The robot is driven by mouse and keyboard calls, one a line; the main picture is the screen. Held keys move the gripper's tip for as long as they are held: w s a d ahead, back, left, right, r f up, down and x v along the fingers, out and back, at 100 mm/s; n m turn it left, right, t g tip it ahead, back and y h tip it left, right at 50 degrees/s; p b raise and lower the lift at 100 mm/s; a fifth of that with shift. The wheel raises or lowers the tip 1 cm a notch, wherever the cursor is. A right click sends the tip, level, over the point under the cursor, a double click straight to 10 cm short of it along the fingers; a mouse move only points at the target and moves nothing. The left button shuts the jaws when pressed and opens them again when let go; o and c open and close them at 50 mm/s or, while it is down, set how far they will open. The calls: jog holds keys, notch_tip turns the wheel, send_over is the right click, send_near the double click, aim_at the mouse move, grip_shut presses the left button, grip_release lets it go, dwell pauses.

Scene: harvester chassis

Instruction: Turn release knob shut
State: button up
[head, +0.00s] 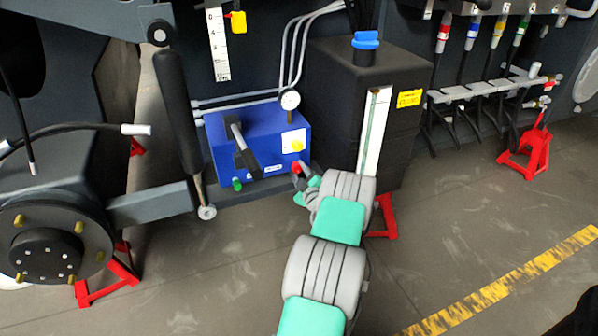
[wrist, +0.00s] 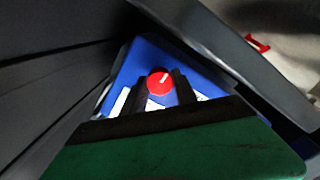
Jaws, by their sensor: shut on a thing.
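The red release knob (wrist: 159,82) sits on the end of a blue pump box (wrist: 143,62) in the wrist view. It bears a short pale mark that slants to the upper right. My gripper (wrist: 160,90) has its two dark fingers on either side of the knob and is shut on it. In the head view, the red knob (head: 296,168) shows as a small red spot at the right end of the blue box (head: 228,140). My gripper (head: 301,174) is there, mostly hidden behind my own wrist and arm.
The box carries a black-handled lever (head: 245,152), a gauge (head: 290,100) and a green knob (head: 237,185). A black tank (head: 335,90) with a blue cap (head: 366,40) stands close behind my arm. Red stands (head: 526,152) stand on the floor. Open floor lies in front.

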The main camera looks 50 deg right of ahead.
grip_shut()
